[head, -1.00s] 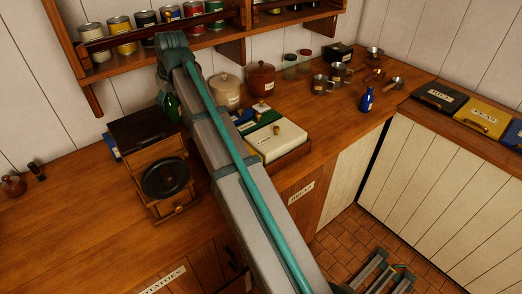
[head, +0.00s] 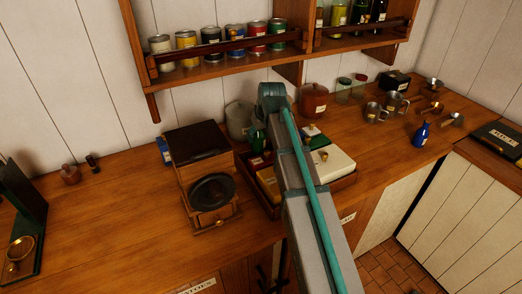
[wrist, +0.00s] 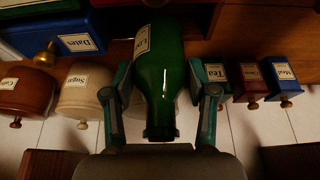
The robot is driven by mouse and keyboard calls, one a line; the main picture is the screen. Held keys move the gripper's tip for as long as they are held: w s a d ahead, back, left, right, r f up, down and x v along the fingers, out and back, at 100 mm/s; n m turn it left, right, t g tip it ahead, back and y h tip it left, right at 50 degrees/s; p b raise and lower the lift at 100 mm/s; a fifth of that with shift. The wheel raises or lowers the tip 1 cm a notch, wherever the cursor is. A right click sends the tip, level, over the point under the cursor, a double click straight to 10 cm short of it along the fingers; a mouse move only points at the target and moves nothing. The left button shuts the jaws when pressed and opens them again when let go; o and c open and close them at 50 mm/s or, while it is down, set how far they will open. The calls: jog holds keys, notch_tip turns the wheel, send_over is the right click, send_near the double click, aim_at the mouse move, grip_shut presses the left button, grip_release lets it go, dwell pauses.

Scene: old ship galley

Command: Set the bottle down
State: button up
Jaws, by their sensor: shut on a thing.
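The green bottle (wrist: 160,75) with a pale label is between the fingers of my gripper (wrist: 161,70) in the wrist view, its neck towards my palm. The gripper is shut on it. In the head view the green bottle (head: 257,138) shows just left of my arm's end, near the back left of a wooden tray of boxes. My arm hides part of it there, and my gripper is hidden. I cannot tell whether the bottle's base touches the counter.
A dark grinder (head: 207,178) stands left of the wooden tray (head: 342,182). Behind are a grey canister (head: 238,120) and a red-brown pot (head: 314,100). A shelf of cans (head: 230,55) hangs above. A blue bottle (head: 421,134) stands at right. The counter left of the grinder is mostly clear.

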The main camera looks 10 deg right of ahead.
aim_at(259, 151)
jog(key=shift+f+p, duration=0.85)
jog(key=shift+f, duration=3.25)
jog(key=shift+f, duration=0.1)
jog(key=o, duration=1.4)
jog(key=b+v, duration=0.3)
jog(key=v, duration=0.9)
